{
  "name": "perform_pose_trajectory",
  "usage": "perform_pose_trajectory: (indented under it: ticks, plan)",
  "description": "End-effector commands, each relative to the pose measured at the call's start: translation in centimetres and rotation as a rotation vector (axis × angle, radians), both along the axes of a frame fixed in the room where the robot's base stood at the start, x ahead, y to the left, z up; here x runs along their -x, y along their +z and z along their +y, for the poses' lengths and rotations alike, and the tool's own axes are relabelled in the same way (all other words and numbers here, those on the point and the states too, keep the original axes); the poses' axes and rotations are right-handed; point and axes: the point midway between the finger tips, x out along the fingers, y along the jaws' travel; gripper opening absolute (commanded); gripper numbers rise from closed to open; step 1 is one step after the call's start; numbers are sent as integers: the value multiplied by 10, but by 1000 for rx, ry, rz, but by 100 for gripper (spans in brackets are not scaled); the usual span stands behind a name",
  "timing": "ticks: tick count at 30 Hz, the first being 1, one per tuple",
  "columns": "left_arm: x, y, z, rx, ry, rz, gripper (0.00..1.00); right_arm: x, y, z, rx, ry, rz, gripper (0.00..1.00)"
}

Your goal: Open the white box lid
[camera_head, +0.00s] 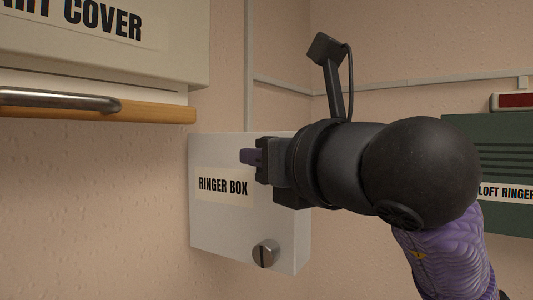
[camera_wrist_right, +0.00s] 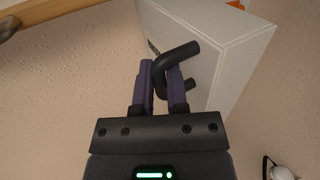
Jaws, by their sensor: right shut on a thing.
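The white box (camera_head: 215,235) is mounted on the wall and carries a label reading "RINGER BOX" (camera_head: 223,187). A round slotted metal knob (camera_head: 265,254) sits low on its front. My right gripper (camera_wrist_right: 160,80) is shut on this handle. The handle is hidden in the head view. My left gripper is not in view.
A larger pale cabinet (camera_head: 170,50), its label partly reading "COVER", hangs at upper left. Below it run a wooden rail (camera_head: 150,113) and a metal bar (camera_head: 60,100). A green box (camera_head: 500,145) labelled "LOFT RINGER" is at right, partly behind my arm. Conduit (camera_head: 420,92) crosses the wall.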

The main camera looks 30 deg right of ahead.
Motion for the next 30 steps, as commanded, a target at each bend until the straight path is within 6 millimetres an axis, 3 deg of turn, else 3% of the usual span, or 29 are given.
perform_pose_trajectory:
  ticks: [11, 12, 16, 24, 26, 30]
  plan:
    - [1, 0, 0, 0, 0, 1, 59, 0, 0, 0, 2, -3, -2, 0]
    - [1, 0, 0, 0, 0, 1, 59, 0, 0, 0, 2, -3, -2, 21]
    - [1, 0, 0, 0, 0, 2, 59, 0, 0, 0, 1, -3, -1, 49]
    - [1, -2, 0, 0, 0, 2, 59, 3, 0, 0, 1, -2, -3, 50]
    - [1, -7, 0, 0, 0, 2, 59, 11, -1, -1, 0, -2, -5, 50]
    - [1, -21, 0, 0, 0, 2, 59, 47, -3, -4, 0, -2, -8, 50]
